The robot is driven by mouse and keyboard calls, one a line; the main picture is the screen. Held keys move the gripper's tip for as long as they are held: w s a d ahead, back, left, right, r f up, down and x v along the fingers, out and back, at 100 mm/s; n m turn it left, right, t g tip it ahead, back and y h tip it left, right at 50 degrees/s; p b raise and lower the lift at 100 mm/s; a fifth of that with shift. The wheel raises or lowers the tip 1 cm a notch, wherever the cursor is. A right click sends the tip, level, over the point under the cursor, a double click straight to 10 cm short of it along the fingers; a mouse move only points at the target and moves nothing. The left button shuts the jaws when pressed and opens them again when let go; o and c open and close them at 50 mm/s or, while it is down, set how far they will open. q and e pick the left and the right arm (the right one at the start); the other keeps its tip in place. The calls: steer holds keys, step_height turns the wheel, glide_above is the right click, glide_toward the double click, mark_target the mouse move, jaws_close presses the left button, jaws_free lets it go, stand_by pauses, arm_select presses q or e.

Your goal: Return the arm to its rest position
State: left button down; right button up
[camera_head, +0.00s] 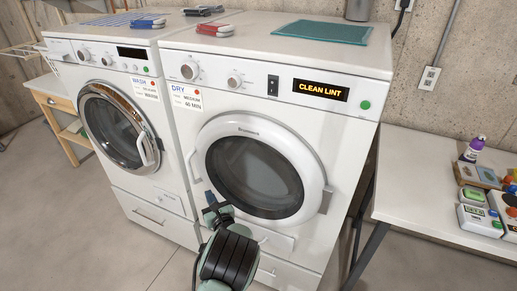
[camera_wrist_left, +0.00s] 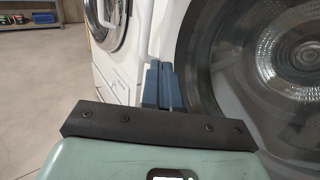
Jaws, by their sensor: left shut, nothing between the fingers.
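My left arm comes up from the bottom of the head view. Its left gripper (camera_head: 213,207) is just in front of the left lower rim of the dryer door, and the gap to the door is hard to judge. In the left wrist view the blue fingers of the left gripper (camera_wrist_left: 161,86) are together with nothing between them. The dryer (camera_head: 185,124) has its round door (camera_head: 255,172) closed, and its display (camera_head: 321,90) reads CLEAN LINT. My right gripper does not show.
A washer (camera_head: 168,199) with a closed round door stands left of the dryer. A white table (camera_head: 420,160) with several small items is at the right. A wooden-framed table (camera_head: 55,103) is at the far left. The floor (camera_head: 70,230) at the left front is clear.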

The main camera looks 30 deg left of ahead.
arm_select(q)
steer(key=s+d+f+n+g+h+p, duration=0.15)
steer(key=s+f+n+g+h, duration=0.35)
steer(key=s+f, duration=0.55)
steer(key=s+d+f+n+g+h, duration=0.15)
steer(key=s+f+n+g, duration=0.25)
steer(key=s+f+g, duration=0.5)
steer(key=s+d+f+n+h+p, duration=0.1)
steer(key=s+d+f+n+h, duration=0.7)
steer(key=s+d, duration=0.55)
steer(key=s+d+n+t+h+p, duration=0.2)
steer(key=d+n+h, duration=0.1)
steer(key=d+n, duration=0.9)
steer(key=shift+s+d+r+h, duration=0.25)
steer(key=shift+d+r+h, duration=0.1)
steer(key=shift+d, duration=0.65)
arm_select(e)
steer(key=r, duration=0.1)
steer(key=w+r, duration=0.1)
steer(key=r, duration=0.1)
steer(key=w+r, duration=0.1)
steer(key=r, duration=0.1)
